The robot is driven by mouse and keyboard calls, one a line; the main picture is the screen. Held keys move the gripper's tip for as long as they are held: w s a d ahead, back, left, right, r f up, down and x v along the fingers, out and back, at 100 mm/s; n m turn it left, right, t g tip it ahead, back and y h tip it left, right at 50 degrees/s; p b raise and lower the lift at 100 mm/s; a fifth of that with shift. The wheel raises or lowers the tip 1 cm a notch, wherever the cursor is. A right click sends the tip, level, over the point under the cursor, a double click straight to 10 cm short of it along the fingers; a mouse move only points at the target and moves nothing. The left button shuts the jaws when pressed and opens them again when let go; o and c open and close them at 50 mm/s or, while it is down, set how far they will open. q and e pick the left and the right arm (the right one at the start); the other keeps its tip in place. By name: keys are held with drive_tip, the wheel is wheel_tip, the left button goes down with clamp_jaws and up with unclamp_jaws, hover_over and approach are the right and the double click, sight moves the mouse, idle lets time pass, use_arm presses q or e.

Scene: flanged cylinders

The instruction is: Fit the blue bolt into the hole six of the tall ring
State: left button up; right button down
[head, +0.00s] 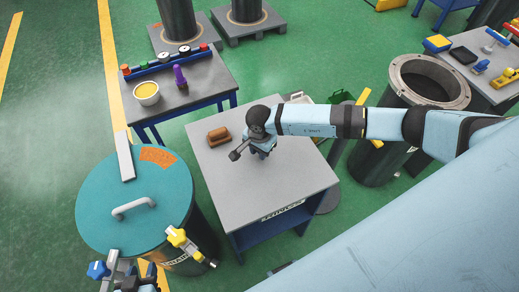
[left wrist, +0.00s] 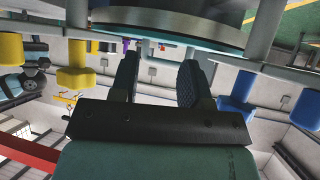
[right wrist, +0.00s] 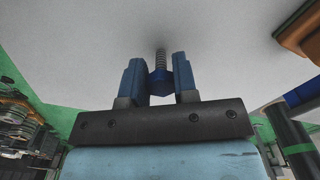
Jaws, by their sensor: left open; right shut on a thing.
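The blue bolt (right wrist: 160,80) is between the fingers of my right gripper (right wrist: 160,84), which is shut on it. Its grey threaded shank points away from the gripper toward the grey table top. In the head view my right gripper (head: 263,153) is low over the middle table, mostly hidden by its own wrist. A dark open cylinder with a grey flange ring (head: 398,72) stands at the right, apart from the gripper; its flange holes are too small to number. My left gripper (left wrist: 160,85) is open and empty near the teal-lidded drum (head: 100,205).
The middle table (head: 228,185) bears a brown block (head: 218,137). Yellow (head: 180,237) and blue (head: 97,270) clamps stick out at the drum's front edge. My right arm spans above the middle table's right side.

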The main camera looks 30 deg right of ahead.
drive_tip(key=shift+f, duration=0.1)
drive_tip(key=shift+f, duration=0.15)
drive_tip(key=c, duration=0.9)
unclamp_jaws()
drive_tip(key=shift+r, duration=0.2)
